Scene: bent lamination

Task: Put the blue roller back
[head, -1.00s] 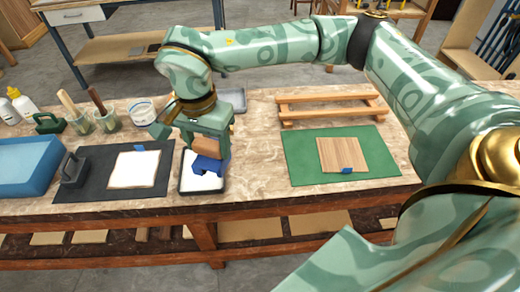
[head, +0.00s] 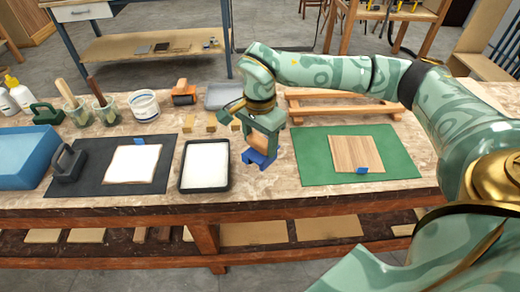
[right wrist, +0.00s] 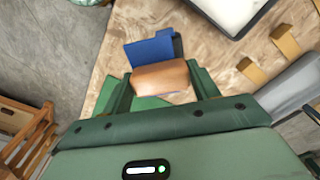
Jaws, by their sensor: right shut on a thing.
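The blue roller (head: 258,158) is in my right gripper (head: 262,138). It has a blue part below and an orange-brown part between the fingers. In the right wrist view the fingers (right wrist: 160,85) close on the orange-brown part, and the blue part (right wrist: 150,52) sticks out beyond it. The roller is just right of the black tray with white content (head: 205,166), over bare bench top. I cannot tell whether it touches the bench. My left gripper is not in view.
Small wooden blocks (head: 212,122) stand behind the white-filled tray, near a grey tray (head: 222,97) and an orange roller (head: 184,93). A green mat (head: 310,165) with a wood sheet (head: 355,153) lies right. A wooden rack (head: 340,103) stands behind it.

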